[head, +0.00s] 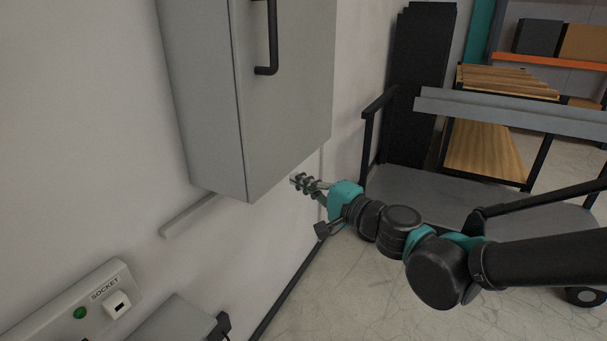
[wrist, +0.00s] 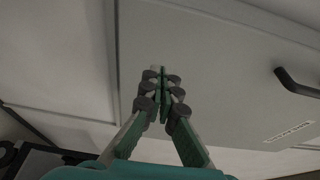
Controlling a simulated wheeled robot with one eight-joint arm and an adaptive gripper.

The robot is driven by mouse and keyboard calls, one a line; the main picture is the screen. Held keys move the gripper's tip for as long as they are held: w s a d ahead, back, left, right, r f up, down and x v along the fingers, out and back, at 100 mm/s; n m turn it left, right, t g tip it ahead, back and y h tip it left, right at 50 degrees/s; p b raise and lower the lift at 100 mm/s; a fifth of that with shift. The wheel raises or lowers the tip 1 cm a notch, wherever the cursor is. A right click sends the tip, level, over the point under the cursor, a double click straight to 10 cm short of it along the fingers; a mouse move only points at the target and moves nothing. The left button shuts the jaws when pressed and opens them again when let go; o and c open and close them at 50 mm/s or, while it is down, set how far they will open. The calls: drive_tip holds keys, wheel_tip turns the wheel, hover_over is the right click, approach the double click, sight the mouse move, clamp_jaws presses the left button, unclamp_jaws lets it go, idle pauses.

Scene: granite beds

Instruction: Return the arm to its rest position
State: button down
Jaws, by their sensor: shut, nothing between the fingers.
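My gripper (head: 301,182) is at the end of my outstretched arm, just below and to the right of the lower corner of a grey wall cabinet in the head view. Its fingers are shut and hold nothing. In the wrist view my gripper (wrist: 162,74) points at the cabinet (wrist: 215,60), with the fingertips together in front of its surface. I cannot tell whether the fingertips touch it. The cabinet (head: 285,110) is closed and has a dark bar handle (head: 273,40).
A socket panel (head: 75,305) with a green button is on the wall at lower left, beside a grey box (head: 172,322). A trolley (head: 400,185) stands behind my arm. Wooden boards (head: 485,150) and shelving (head: 555,62) are further back. Floor (head: 330,300) below my arm is clear.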

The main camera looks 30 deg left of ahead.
drive_tip(key=shift+s+d, duration=0.25)
drive_tip(key=shift+s, duration=0.95)
drive_tip(key=shift+s+d, duration=0.25)
drive_tip(key=shift+s, duration=0.9)
drive_tip(key=w+d+f+n+h, duration=0.35)
drive_tip(key=w+d+f, duration=0.25)
drive_tip(key=d+f, duration=0.3)
drive_tip(key=w+d+f+n+h, duration=0.2)
drive_tip(key=w+d+f+h, duration=0.35)
drive_tip(key=d, duration=0.55)
drive_tip(key=s+d+f+m+g+h, duration=0.1)
drive_tip(key=d+f+h, duration=0.3)
drive_tip(key=d, duration=0.9)
drive_tip(key=s+d+f+g+h, duration=0.1)
drive_tip(key=d+f+h, duration=0.3)
drive_tip(key=d+f, duration=0.4)
drive_tip(key=d, duration=0.5)
drive_tip(key=shift+s+m, duration=0.35)
drive_tip(key=shift+s, duration=0.05)
